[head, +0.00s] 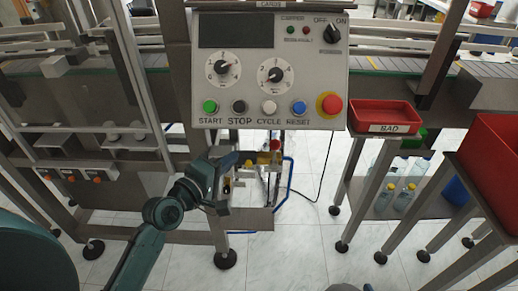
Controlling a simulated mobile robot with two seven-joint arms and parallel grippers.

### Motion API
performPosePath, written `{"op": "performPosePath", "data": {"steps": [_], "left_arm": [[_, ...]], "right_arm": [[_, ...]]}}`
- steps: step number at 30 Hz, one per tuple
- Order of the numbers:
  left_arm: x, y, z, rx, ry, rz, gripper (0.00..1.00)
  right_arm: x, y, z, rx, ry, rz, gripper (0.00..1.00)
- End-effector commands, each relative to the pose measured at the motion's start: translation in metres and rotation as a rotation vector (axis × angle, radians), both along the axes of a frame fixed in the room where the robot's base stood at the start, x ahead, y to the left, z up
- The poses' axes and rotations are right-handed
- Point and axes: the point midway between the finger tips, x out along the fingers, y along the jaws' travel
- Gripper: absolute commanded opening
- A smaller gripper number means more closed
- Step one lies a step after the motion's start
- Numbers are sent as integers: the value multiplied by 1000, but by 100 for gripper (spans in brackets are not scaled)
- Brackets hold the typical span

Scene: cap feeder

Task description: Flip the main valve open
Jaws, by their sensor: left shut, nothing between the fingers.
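Below the control panel, a small cluster of pneumatic fittings with yellow and red parts (275,146) and a blue tube (289,182) sits on the machine frame. The main valve seems to be among these fittings, but its handle is too small and partly hidden to tell its position. My left gripper (250,158) reaches in from the left, shut and empty, with its tips at the left side of the yellow part. I cannot tell whether they touch it. My right gripper is not in view.
The control panel (268,110) with knobs and coloured buttons hangs just above my left gripper. A red tray marked BAD (385,116) stands at right, with bottles (405,197) on a shelf below. Metal legs stand on both sides. The tiled floor (290,245) in front is clear.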

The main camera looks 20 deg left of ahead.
Motion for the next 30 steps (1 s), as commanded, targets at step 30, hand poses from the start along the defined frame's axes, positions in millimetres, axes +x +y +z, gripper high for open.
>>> {"op": "performPosePath", "data": {"steps": [30], "left_arm": [[71, -51, -13, 3, 0, 0, 0]], "right_arm": [[1, -1, 1, -3, -2, -1, 36]]}}
